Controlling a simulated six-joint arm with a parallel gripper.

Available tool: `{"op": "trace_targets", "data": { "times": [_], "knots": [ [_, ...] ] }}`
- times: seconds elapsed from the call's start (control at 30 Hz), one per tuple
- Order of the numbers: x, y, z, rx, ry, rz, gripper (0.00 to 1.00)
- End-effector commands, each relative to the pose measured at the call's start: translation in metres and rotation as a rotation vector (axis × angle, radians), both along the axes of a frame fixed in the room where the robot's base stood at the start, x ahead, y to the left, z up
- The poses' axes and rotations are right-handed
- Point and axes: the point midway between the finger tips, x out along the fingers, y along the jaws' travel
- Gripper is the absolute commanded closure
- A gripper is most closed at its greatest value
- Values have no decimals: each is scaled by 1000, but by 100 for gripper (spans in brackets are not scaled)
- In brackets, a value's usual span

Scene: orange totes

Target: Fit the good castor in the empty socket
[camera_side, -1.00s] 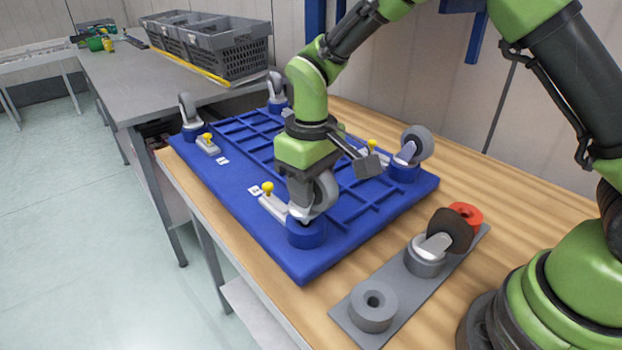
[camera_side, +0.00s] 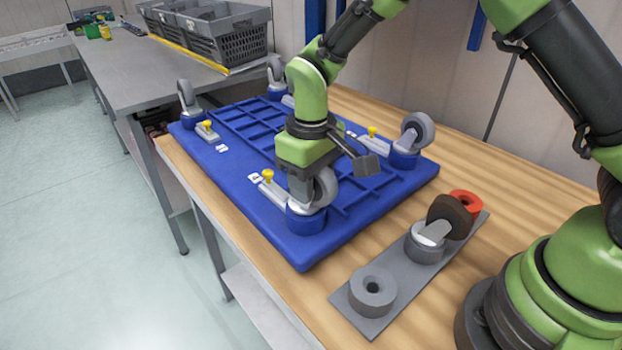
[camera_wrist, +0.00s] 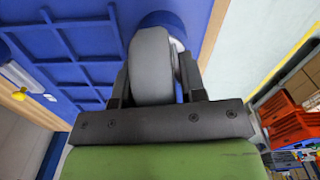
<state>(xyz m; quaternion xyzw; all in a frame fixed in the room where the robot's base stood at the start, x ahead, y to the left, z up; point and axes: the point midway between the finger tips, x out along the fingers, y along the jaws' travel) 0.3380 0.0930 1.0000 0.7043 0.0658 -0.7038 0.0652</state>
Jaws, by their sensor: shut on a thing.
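My gripper (camera_side: 308,182) is shut on the good castor (camera_side: 325,188), which has a grey wheel. The castor stands upright at the near corner socket (camera_side: 305,219) of the blue platform (camera_side: 297,253). From the side its lower end meets the socket, but how deep it sits is hidden. In the wrist view the castor wheel (camera_wrist: 152,65) is between the fingers, with part of the blue socket (camera_wrist: 165,19) behind it.
Other grey-wheeled castors stand at the platform's right corner (camera_side: 418,130), left corner (camera_side: 185,95) and far corner (camera_side: 276,72). Yellow-knobbed latches (camera_side: 268,176) lie beside sockets. The rack has an empty grey holder (camera_side: 372,291) and a red ring (camera_side: 466,202). Grey crates (camera_side: 225,35) stand behind.

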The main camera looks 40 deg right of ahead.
Motion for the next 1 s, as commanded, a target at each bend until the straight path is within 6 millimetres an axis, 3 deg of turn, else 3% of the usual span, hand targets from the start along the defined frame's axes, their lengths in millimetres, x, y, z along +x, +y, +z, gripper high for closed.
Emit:
{"op": "trace_targets", "data": {
  "times": [0.53, 0.57, 0.67, 1.0],
  "knots": [
    [0, 0, -5, 0, -1, 0, 100],
    [0, 0, -5, 0, -2, 0, 55],
    [0, 0, -5, 0, -1, 0, 32],
    [0, 0, -1, 0, -1, 0, 32]
  ]
}}
